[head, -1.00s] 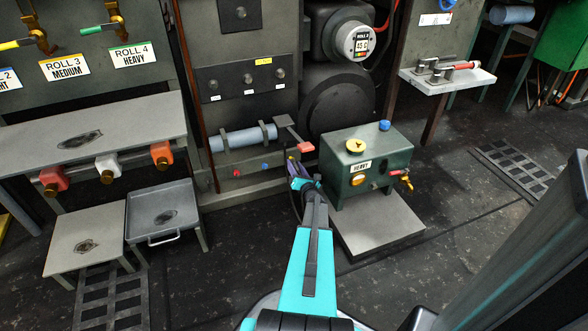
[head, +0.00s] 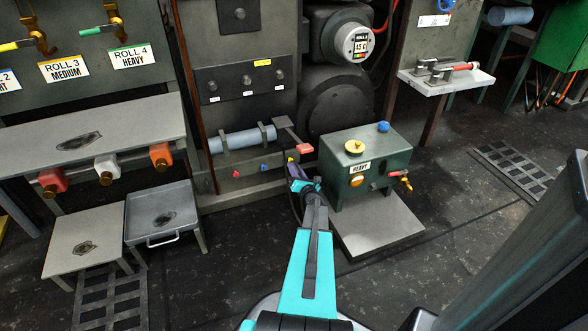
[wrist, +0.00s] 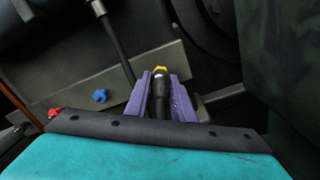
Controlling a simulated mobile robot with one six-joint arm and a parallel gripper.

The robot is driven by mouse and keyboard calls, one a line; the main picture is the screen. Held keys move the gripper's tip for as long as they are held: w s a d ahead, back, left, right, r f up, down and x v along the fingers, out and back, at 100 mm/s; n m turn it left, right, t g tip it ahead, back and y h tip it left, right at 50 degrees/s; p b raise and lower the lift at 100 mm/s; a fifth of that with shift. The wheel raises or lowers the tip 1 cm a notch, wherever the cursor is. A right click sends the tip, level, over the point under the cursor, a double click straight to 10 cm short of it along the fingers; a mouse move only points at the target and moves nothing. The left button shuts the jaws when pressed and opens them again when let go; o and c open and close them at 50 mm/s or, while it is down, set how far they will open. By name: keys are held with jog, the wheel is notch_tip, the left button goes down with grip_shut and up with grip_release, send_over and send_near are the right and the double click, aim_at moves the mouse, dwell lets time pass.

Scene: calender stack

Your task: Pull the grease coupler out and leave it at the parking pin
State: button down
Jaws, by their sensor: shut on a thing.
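My gripper (head: 296,176) is low between the machine's base and the green box. In the wrist view its purple fingers (wrist: 160,97) are shut on the grease coupler (wrist: 160,95), a dark cylinder. A yellow fitting (head: 291,160) shows just beyond my gripper; in the wrist view a yellow piece (wrist: 160,69) lies in line with the coupler's far end. I cannot tell whether they touch. Red (head: 236,174) and blue (head: 264,167) fittings sit in the same row to the left. I cannot tell which thing is the parking pin.
The green box (head: 368,180) stands on a low slab (head: 375,235) close on the right. A red-ended lever (head: 300,145) juts out above my gripper. A dark hose (wrist: 117,45) runs beside the coupler. A tray (head: 165,190) stands farther left; floor in between is clear.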

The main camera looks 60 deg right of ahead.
jog(key=shift+v, duration=1.45)
dwell(0.3)
